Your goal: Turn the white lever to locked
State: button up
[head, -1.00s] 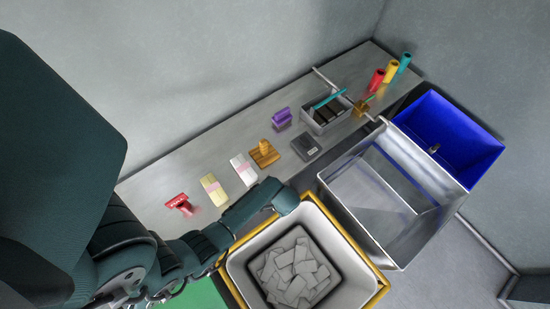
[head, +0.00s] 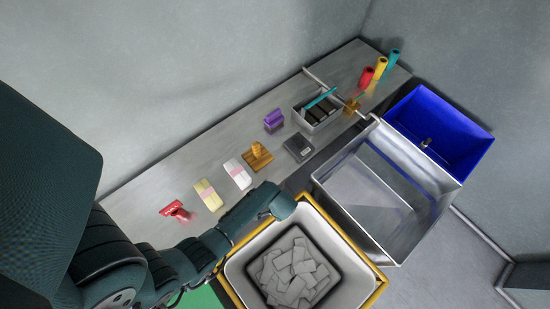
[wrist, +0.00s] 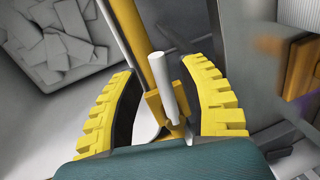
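The white lever (wrist: 163,82) shows in the wrist view as a short white cylinder on a yellow bracket (wrist: 154,108), beside a yellow rail (wrist: 128,35). My gripper (wrist: 160,66) is open, with one yellow toothed finger on each side of the lever. Gaps show between the lever and both fingers, so it is not gripped. In the head view my arm runs low across the left and its end reaches the yellow-rimmed bin; I cannot make out the lever or my fingers there. No locked marking can be read.
The yellow-rimmed bin (head: 378,296) holds many grey packets. A clear-covered metal box (head: 400,247) and a blue bin (head: 478,150) stand to its right. The bench (head: 150,180) behind carries a red tool (head: 176,211), several blocks, a grey tray (head: 302,104) and coloured cylinders.

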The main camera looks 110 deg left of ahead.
jog(key=shift+a+r, duration=0.1)
jog(key=shift+r, duration=0.05)
notch_tip(320, 180, up, 12)
jog(key=w+d, duration=0.1)
jog(key=w, duration=0.1)
jog(key=shift+d+f, duration=0.2)
jog(key=shift+d, duration=0.05)
dwell(0.4)
